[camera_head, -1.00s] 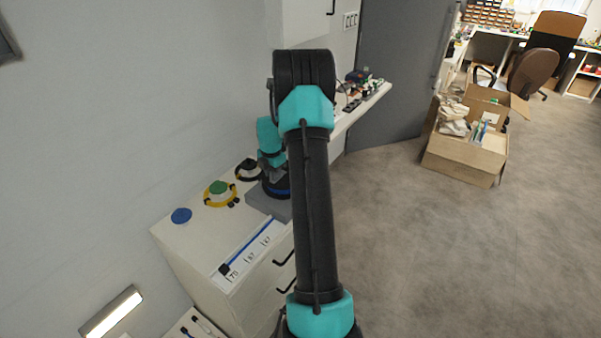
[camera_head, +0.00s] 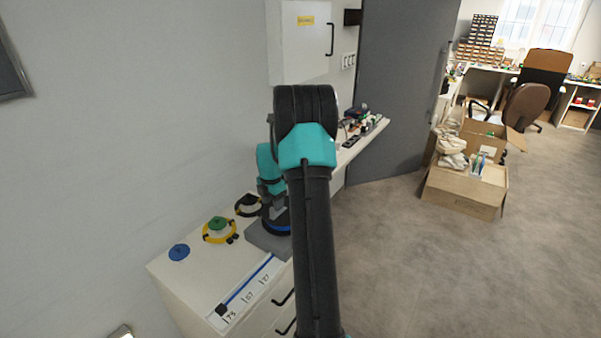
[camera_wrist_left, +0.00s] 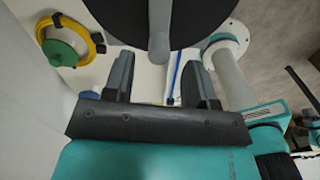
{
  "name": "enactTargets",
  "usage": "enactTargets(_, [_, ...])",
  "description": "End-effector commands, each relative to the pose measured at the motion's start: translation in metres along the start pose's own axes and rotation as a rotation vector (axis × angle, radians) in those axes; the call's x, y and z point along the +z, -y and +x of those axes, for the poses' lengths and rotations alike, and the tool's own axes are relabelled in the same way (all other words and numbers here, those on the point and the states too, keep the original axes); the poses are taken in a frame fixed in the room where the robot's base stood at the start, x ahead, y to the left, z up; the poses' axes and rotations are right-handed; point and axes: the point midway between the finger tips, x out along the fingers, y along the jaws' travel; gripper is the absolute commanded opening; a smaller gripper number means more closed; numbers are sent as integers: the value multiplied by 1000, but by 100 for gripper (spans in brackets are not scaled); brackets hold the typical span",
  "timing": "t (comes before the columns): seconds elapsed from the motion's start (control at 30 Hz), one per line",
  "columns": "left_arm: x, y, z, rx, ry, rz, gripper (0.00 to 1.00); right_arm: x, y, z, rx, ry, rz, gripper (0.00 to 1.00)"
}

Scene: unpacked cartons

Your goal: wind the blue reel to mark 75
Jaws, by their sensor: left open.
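The blue reel (camera_head: 279,228) sits on a grey block on the white cabinet, partly hidden behind my left arm. In the left wrist view its large dark disc (camera_wrist_left: 200,18) fills the top, with a grey upright knob (camera_wrist_left: 159,45). My left gripper (camera_head: 271,208) is at the reel in the head view. In the wrist view the left gripper (camera_wrist_left: 160,65) is open, its fingers on either side of the knob in the picture; contact cannot be told. A blue line (camera_head: 245,285) runs from the reel along a white marked strip (camera_head: 255,296), its black end (camera_head: 221,310) near the nearest mark.
A blue disc (camera_head: 179,252), a green knob with a yellow cable ring (camera_head: 218,227) and a black ring (camera_head: 247,205) lie on the cabinet along the wall. A shelf with small parts (camera_head: 365,130) stands beyond. Open cartons (camera_head: 465,190) stand on the floor.

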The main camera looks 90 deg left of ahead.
Motion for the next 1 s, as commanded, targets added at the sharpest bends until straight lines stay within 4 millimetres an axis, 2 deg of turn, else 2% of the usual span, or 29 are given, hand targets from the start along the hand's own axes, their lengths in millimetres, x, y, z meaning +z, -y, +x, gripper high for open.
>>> enactTargets(0.03, [0, -1, -11, 4, 3, 0, 52, 0, 0, 0, 0, 0, 0, 43])
enactTargets(0.2, [0, 0, -44, 3, 3, 0, 52, 0, 0, 0, 0, 0, 0, 43])
enactTargets(0.6, [0, 0, -118, 2, 2, 0, 52, 0, 0, 0, 0, 0, 0, 43])
enactTargets(0.8, [0, 0, -135, 0, 0, -1, 52, 0, 0, 0, 0, 0, 0, 43])
enactTargets(1.0, [0, 0, -137, -1, 0, -1, 52, 0, 0, 0, 0, 0, 0, 43])
